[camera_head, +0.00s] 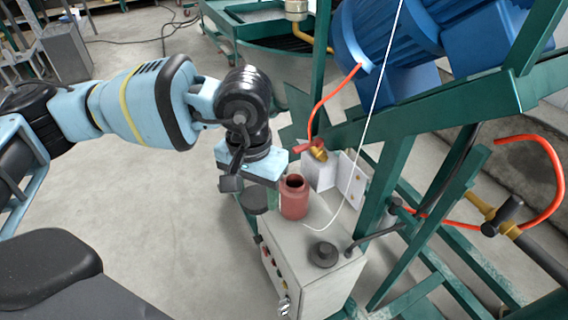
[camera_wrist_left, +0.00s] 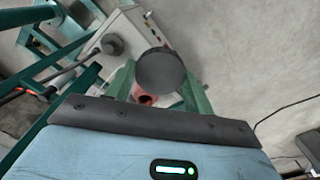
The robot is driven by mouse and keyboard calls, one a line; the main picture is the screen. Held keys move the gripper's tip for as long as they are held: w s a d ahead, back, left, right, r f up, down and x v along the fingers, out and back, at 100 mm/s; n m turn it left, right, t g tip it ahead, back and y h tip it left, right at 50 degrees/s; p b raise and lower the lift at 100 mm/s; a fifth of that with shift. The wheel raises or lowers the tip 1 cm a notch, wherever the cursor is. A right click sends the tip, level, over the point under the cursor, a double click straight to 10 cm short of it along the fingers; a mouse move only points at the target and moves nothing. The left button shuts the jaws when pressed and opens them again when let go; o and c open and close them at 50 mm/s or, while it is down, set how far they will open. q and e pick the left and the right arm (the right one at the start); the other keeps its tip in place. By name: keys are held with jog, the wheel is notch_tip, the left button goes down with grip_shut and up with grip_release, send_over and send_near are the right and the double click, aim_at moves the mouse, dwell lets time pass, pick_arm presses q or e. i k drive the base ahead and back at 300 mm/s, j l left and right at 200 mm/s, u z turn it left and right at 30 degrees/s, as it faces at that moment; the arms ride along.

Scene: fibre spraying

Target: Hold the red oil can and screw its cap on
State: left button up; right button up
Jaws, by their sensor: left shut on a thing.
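The red oil can (camera_head: 294,200) stands upright on the top of a grey control box, its mouth open and uncovered. My left gripper (camera_head: 266,196) points down just left of the can. It is shut on a dark round cap (camera_head: 256,201), held beside the can and apart from its mouth. In the left wrist view the cap (camera_wrist_left: 161,70) sits between the green fingers (camera_wrist_left: 160,85) and hides most of the red can (camera_wrist_left: 146,99). My right gripper is in neither view.
The grey control box (camera_head: 310,285) has buttons on its front and a black round fitting (camera_head: 323,254) on top. A red hose with a brass valve (camera_head: 318,152) hangs behind the can. Green frame beams (camera_head: 390,180) crowd the right. Open floor (camera_head: 150,230) lies left.

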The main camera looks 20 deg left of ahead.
aim_at(293, 189)
jog(key=i+j+z, duration=0.15)
jog(key=j+z, duration=0.2)
jog(key=j, duration=1.1)
jog(key=j+z, duration=0.4)
jog(key=j, duration=1.05)
jog(key=k, duration=0.05)
